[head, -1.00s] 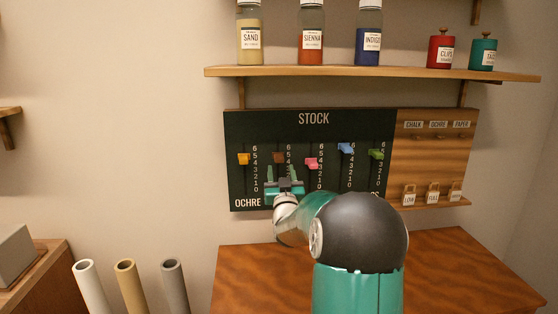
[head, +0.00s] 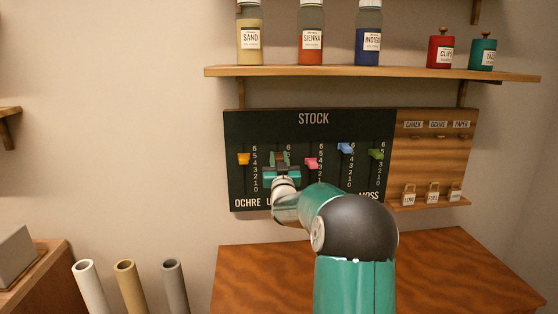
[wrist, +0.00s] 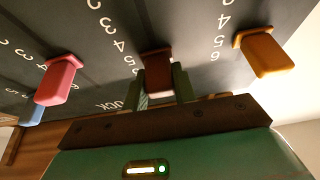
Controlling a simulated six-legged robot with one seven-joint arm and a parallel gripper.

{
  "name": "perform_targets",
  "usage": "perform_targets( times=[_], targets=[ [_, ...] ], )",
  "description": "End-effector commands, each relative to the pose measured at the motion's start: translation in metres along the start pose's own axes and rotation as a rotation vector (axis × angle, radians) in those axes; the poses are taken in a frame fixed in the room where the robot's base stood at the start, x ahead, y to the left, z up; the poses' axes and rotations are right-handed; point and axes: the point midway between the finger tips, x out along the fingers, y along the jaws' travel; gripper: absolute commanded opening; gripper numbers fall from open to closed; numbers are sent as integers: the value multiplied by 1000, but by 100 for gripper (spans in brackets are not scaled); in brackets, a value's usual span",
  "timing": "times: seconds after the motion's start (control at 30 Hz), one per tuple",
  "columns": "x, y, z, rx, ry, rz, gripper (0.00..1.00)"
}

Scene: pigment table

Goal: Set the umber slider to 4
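The brown slider knob (head: 279,157) is in the second column of the dark STOCK board (head: 345,125), above a label of which only a "U" shows. It is high in its slot, near the 5; the exact mark is hard to read. My gripper (head: 280,160) is at the board with a finger on each side of the knob. In the wrist view, the brown knob (wrist: 158,72) sits between my green fingers (wrist: 160,88), which appear closed against its sides. My gripper hides the lower part of this slot and most of its label.
The ochre knob (head: 244,158) is just left and the pink knob (head: 312,163) just right of my gripper. The blue knob (head: 346,148) and green knob (head: 376,154) are further right. A shelf (head: 370,72) with jars is above; a wooden table (head: 450,265) is below.

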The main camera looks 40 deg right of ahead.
Motion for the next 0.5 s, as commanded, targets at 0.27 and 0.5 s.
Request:
perform_targets(
  times=[0.27, 0.5],
  targets=[
    [-7, -1, 17, 1, -2, -1, 0],
    [-10, 0, 23, 0, 0, 0, 0]
  ],
)
